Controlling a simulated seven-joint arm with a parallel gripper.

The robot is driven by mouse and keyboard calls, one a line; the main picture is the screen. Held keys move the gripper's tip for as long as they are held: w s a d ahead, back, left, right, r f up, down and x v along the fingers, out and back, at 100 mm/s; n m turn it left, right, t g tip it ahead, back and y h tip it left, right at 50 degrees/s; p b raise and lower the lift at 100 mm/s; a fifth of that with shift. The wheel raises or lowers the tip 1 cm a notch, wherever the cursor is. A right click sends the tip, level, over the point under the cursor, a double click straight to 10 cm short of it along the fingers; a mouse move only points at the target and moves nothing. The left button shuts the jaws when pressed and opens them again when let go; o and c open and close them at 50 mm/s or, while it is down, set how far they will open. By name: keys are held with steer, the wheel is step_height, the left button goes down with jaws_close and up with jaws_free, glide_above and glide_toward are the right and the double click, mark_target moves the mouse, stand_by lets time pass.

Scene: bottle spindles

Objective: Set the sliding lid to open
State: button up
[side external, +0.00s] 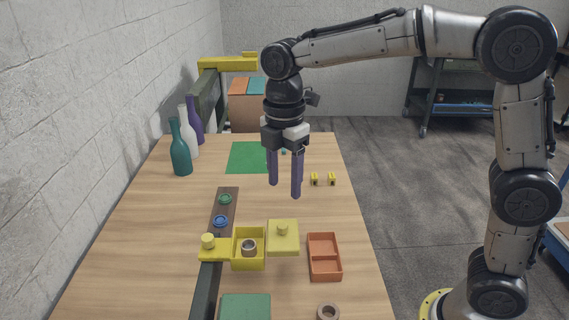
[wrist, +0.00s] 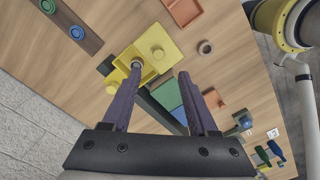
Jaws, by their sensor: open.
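The yellow box (side external: 236,262) stands near the front of the table with its top uncovered, and a brown ring (side external: 249,248) shows inside it. The flat yellow lid (side external: 291,246), with a round knob (side external: 283,229), sits directly to the right of the box opening. In the wrist view the lid (wrist: 168,54) lies beyond the fingertips, beside the box and its ring (wrist: 136,64). My gripper (side external: 284,190) is open and empty, pointing down above and behind the lid. Its two purple fingers (wrist: 159,72) are spread apart in the wrist view.
A yellow piece with a knob (side external: 208,242) adjoins the box's left side. An orange divided tray (side external: 325,274) stands to the right. A dark strip (side external: 226,208) carries green and blue discs. Several bottles (side external: 180,155) stand at back left. A green mat (side external: 247,158) lies behind.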

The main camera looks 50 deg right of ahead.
steer(key=shift+r, duration=1.75)
steer(key=shift+d, duration=0.1)
steer(key=s+d+r+m+t, duration=0.2)
steer(key=s+d+r, duration=0.15)
steer(key=s, duration=0.25)
steer(key=s+d+r+m+t, duration=0.1)
steer(key=s+d+r+m, duration=0.1)
steer(key=s+d, duration=0.3)
steer(key=s+d+f+m+t, duration=0.1)
steer(key=s+f+m+t, duration=0.1)
steer(key=s+f+m, duration=0.7)
steer(key=s+m, duration=0.1)
steer(key=m, duration=0.4)
steer(key=shift+s+d+f+t, duration=0.15)
steer(key=shift+s+d+t, duration=0.1)
steer(key=shift+d+t, duration=0.05)
